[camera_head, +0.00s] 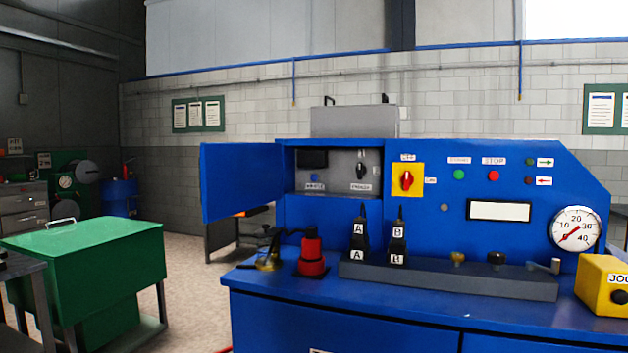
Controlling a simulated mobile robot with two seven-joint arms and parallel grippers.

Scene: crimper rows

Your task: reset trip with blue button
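A small blue button (315,178) sits low on the left of the grey panel (338,160), inside an opening in the blue machine (470,190). A small white label (315,187) is under it, too small to read surely. The blue door (242,182) of this opening stands swung open to the left. A black switch knob (361,170) is to the right of the button, and a dark window (313,159) is above it. Nothing covers the button. Neither of my grippers shows in this view.
A red and black device (311,255), block A (358,240) and block B (397,242) stand on the ledge before the opening. A red rotary switch (407,180), green button (459,174) and red button (494,176) are to the right. A green chest (85,255) stands left.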

